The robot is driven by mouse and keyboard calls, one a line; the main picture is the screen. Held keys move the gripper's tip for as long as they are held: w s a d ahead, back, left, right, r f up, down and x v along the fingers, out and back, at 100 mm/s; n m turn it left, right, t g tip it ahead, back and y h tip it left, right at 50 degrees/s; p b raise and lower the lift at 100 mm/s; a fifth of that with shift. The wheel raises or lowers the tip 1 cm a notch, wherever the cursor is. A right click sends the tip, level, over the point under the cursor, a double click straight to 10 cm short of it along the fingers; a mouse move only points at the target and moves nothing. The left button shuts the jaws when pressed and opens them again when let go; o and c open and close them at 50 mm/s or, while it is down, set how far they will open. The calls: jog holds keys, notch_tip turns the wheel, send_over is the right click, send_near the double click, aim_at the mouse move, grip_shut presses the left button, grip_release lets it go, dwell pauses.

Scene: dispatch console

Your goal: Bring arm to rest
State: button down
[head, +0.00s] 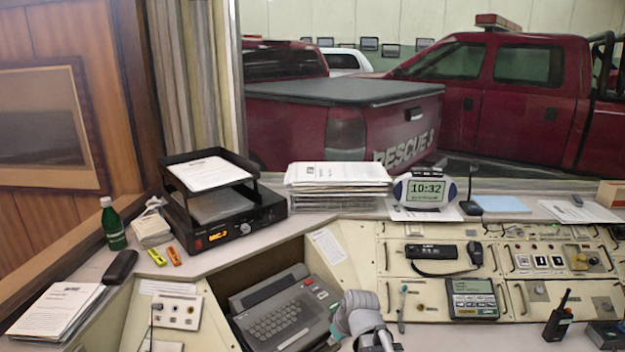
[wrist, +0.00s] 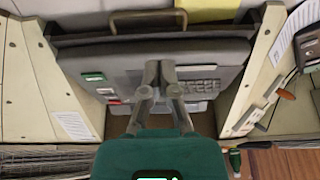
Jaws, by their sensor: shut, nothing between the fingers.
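My gripper (wrist: 160,68) is shut and empty in the wrist view, its two grey fingers side by side. The fingers show in front of a grey keyboard machine (wrist: 100,62); I cannot tell how far above it they are. In the head view, part of my arm shows at the bottom centre, beside the right edge of the keyboard machine (head: 283,312), which sits in a recess of the console. The fingertips cannot be made out in the head view.
A cream control panel (head: 420,290) with a card terminal (head: 472,298) lies right of my arm. A handheld radio (head: 558,318) stands farther right. Behind are a paper stack (head: 338,180), a clock (head: 425,189) and a black tray unit (head: 220,205). A green bottle (head: 113,225) stands left.

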jog(key=s+d+m+g+h+p, duration=0.1)
jog(key=s+d+m+g+h, duration=0.2)
jog(key=s+d+m, duration=0.5)
jog(key=d, duration=0.3)
jog(key=shift+s+d, duration=0.2)
jog(key=shift+s, duration=0.15)
